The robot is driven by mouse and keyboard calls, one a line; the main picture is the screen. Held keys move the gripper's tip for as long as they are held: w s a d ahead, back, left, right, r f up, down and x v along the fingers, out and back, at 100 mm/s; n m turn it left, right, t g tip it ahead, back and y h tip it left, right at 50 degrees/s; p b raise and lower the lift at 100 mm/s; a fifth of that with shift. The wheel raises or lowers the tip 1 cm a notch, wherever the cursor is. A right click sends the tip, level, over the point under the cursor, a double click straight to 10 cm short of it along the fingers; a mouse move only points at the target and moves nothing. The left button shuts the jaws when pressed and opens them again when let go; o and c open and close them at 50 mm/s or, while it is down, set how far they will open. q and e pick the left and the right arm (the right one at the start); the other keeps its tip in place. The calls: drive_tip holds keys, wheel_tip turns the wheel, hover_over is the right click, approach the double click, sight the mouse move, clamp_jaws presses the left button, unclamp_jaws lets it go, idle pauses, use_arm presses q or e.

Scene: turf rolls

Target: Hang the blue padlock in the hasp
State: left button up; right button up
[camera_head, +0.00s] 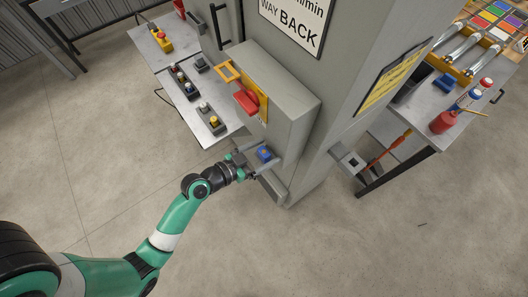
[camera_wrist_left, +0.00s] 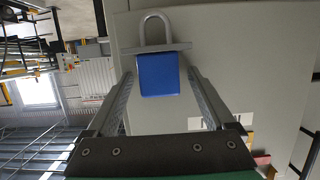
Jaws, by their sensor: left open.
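The blue padlock (camera_head: 265,154) is at the lower front of the grey box on the cabinet. In the left wrist view its blue body (camera_wrist_left: 158,74) lies between my left fingertips, with its grey shackle (camera_wrist_left: 155,30) beyond a narrow grey strip. My left gripper (camera_head: 259,159) is open around the padlock; contact with the fingers is unclear. A red switch handle (camera_head: 246,101) sits on a yellow plate (camera_head: 263,107) on the box's face, above the padlock. I cannot make out the hasp's opening there. My right gripper is not in view.
The grey box (camera_head: 290,97) projects from the tall cabinet (camera_head: 335,75). A steel table (camera_head: 207,118) with control boxes stands to its left. A workbench (camera_head: 405,130) with red and blue bottles is at the right. The floor in front is clear.

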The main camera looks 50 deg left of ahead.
use_arm(q)
clamp_jaws()
idle(0.3)
drive_tip(key=shift+r, duration=0.1)
wheel_tip(320, 180, up, 14)
drive_tip(key=p, duration=0.6)
drive_tip(key=shift+r, duration=0.2)
wheel_tip(320, 180, up, 14)
drive_tip(key=f+p, duration=0.1)
drive_tip(key=p, duration=1.3)
hover_over(275, 122)
drive_tip(key=s, duration=0.3)
drive_tip(key=shift+s+a+r, duration=0.15)
drive_tip(key=shift+r, duration=0.1)
drive_tip(key=shift+a+b, duration=0.1)
drive_tip(key=shift+b, duration=0.2)
